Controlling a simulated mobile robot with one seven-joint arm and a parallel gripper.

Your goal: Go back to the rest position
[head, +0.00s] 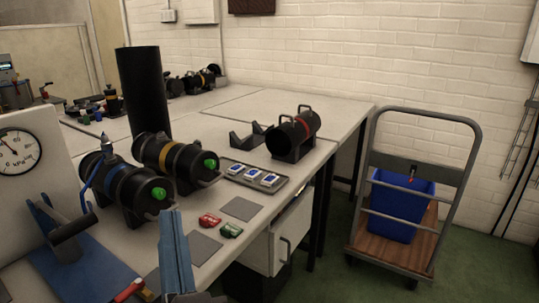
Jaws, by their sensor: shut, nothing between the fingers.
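My gripper (172,213) rises from the bottom of the head view as two blue fingers lying together. It is shut and empty, in front of the table (250,205) edge area. A black cylinder with a blue band (125,185) and one with a yellow band (180,160) lie on the table beyond it, each with a green knob. A black cylinder with a red band (296,133) rests in a cradle farther back. The rest of my arm is mostly out of view.
A pressure gauge (18,155) stands at left beside a blue mat (85,272). A tray (236,181), a red item (209,220) and a green item (231,230) lie right of my gripper. A tall black tube (143,90) stands behind. A trolley (405,257) carries a blue bin (399,207).

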